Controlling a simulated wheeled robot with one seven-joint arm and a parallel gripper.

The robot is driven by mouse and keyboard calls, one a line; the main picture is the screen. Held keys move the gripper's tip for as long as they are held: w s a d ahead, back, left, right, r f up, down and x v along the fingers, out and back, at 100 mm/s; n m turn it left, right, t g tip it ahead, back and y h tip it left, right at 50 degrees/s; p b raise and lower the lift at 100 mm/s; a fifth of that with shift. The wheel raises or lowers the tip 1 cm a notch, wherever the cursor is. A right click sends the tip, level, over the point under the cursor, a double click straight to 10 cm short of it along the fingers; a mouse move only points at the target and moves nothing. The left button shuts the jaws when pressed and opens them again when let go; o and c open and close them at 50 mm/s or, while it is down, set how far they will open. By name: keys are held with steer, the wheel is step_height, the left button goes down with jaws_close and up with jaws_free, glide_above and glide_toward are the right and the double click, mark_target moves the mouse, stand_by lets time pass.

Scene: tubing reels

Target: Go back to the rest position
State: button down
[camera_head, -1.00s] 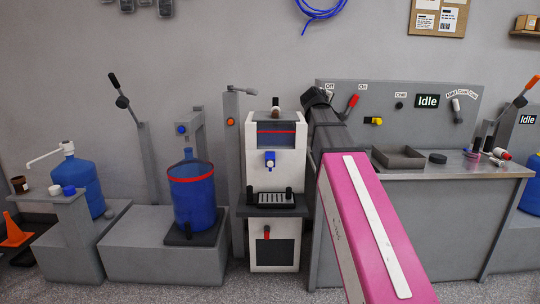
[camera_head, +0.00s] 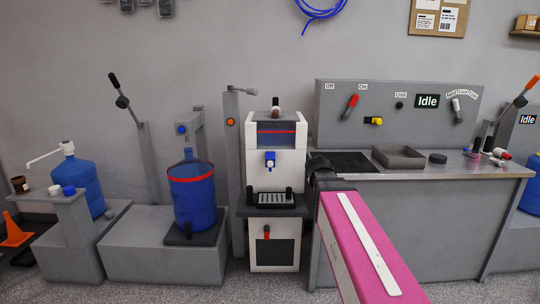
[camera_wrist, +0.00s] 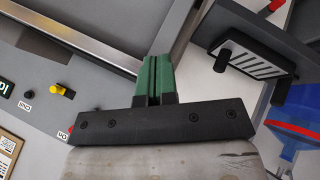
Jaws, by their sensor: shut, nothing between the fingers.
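My gripper (camera_wrist: 153,80) shows in the wrist view with its two green fingers together and nothing between them. In the head view my pink arm reaches up from the bottom right, and its dark wrist end is low beside the left end of the grey counter (camera_head: 420,178). The fingers cannot be made out there. In the wrist view the fingers point towards the counter's edge, with the drip tray (camera_wrist: 255,62) of the white dispenser to their right. No contact shows.
The white dispenser (camera_head: 258,160) stands left of my wrist. Behind the counter is a panel with a red lever (camera_head: 350,105), a yellow knob (camera_head: 374,121) and an "Idle" display (camera_head: 427,101). A grey tray (camera_head: 398,157) sits on the counter.

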steer(key=s+a+f+m+g+y, duration=0.1)
steer(key=s+f+m+g+y, duration=0.1)
steer(key=s+f, duration=0.8)
steer(key=s+a+f+m+g+y, duration=0.2)
steer(key=s+f+g, duration=0.3)
steer(key=s+f, duration=0.5)
step_height(320, 180, down, 3)
steer(key=shift+a+f, duration=0.15)
steer(key=shift+a, duration=0.1)
